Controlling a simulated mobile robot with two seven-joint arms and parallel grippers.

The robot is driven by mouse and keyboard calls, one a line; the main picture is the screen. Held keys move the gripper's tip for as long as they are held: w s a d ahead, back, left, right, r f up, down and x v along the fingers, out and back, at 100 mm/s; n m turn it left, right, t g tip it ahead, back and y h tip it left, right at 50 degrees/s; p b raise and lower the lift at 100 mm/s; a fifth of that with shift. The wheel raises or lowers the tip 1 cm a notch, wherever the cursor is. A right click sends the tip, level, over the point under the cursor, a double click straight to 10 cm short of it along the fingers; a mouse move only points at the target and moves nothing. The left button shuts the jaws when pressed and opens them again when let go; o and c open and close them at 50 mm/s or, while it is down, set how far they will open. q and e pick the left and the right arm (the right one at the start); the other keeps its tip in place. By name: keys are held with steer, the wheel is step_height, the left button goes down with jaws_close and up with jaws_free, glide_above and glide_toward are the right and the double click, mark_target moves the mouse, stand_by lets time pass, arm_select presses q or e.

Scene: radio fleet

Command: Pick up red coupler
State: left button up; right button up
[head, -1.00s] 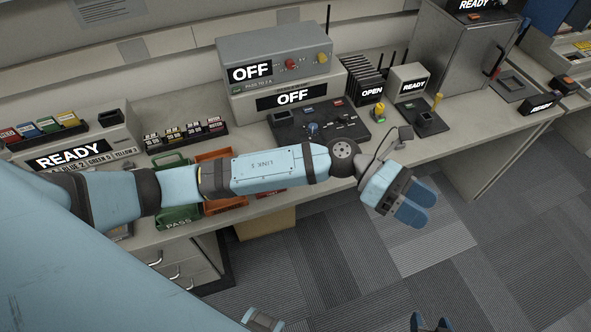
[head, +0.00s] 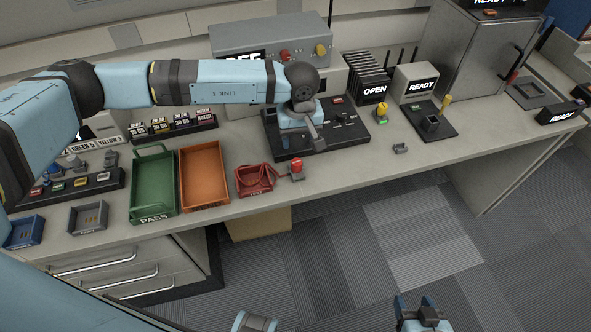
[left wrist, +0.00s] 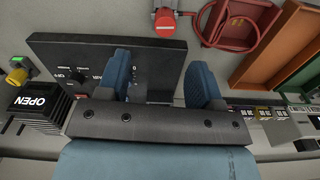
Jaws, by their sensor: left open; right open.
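The red coupler (head: 296,166) stands on the bench near its front edge, beside a small red tray (head: 256,190) with a red cable in it. It also shows at the top of the left wrist view (left wrist: 166,20). My left gripper (head: 316,134) is over the dark control panel (head: 350,133), behind the coupler and apart from it. In the left wrist view its blue fingers (left wrist: 160,78) are spread with nothing between them. My right gripper (head: 419,304) is open and empty at the bottom of the head view, in front of the bench.
A green tray (head: 153,202) and an orange tray (head: 224,183) stand left of the red tray. A small grey bracket (head: 401,149) lies right of the coupler. A black stand (head: 432,124) with a yellow-topped part is behind it. The front strip of bench between is clear.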

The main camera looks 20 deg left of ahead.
arm_select(q)
glide_above(297, 162)
steer(key=f, duration=0.4)
steer(key=shift+w+d, duration=0.2)
steer(key=shift+w, duration=0.05)
steer(key=shift+s+a+f+p, duration=0.15)
steer(key=shift+f+p, duration=0.15)
steer(key=shift+f, duration=1.05)
steer(key=shift+s+a+f+p, duration=0.1)
steer(key=shift+f+p, duration=0.2)
steer(key=shift+f, duration=1)
steer(key=c, duration=1)
